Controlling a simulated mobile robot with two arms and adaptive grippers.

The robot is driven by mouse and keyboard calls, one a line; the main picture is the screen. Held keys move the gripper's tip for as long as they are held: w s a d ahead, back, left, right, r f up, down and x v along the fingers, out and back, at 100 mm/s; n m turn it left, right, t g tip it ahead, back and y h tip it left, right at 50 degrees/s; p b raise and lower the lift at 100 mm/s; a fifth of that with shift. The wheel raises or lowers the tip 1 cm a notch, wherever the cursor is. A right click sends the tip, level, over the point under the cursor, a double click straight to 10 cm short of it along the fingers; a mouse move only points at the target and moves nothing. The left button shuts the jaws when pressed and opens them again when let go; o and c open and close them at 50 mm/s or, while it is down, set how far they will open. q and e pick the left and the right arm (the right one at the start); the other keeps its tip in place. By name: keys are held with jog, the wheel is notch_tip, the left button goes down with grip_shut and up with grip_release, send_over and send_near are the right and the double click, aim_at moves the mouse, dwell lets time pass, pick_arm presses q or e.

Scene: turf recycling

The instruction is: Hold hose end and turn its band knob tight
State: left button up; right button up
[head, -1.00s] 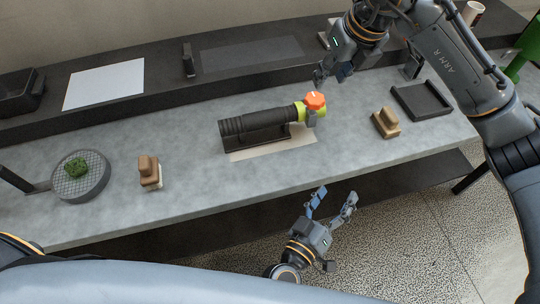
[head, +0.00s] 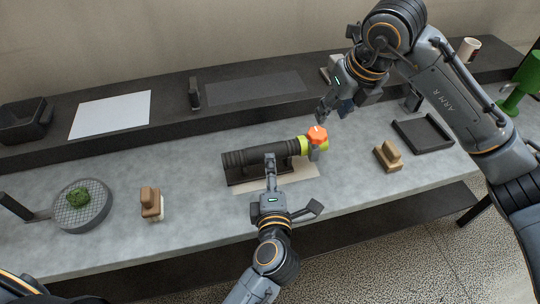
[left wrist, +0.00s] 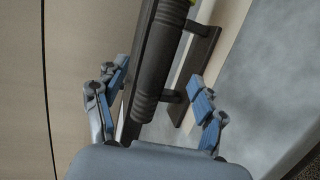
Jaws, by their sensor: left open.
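The black ribbed hose (head: 245,158) lies on a dark cradle (head: 238,176) on the grey bench. Its right end has a yellow-green band (head: 303,146) with an orange knob (head: 317,134) on top. My left gripper (head: 293,181) is open at the near side of the hose's middle. In the left wrist view the hose (left wrist: 156,62) runs between its spread fingers (left wrist: 160,90), with gaps beside it. My right gripper (head: 334,110) is just above and right of the knob, its fingers apart and holding nothing visible.
A brown-handled brush (head: 151,202) and a round sieve (head: 82,207) with green turf stand on the left. A tan block (head: 388,155) and a black tray (head: 424,134) are on the right. A dark raised shelf (head: 140,139) runs along the back.

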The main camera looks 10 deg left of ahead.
aim_at(269, 152)
pick_arm(q)
jog(key=x, duration=0.8)
jog(key=shift+w+f, duration=0.1)
jog(key=shift+w, duration=0.1)
grip_shut()
jog(key=shift+s+f, duration=0.1)
jog(key=shift+f, duration=0.15)
dwell(0.9)
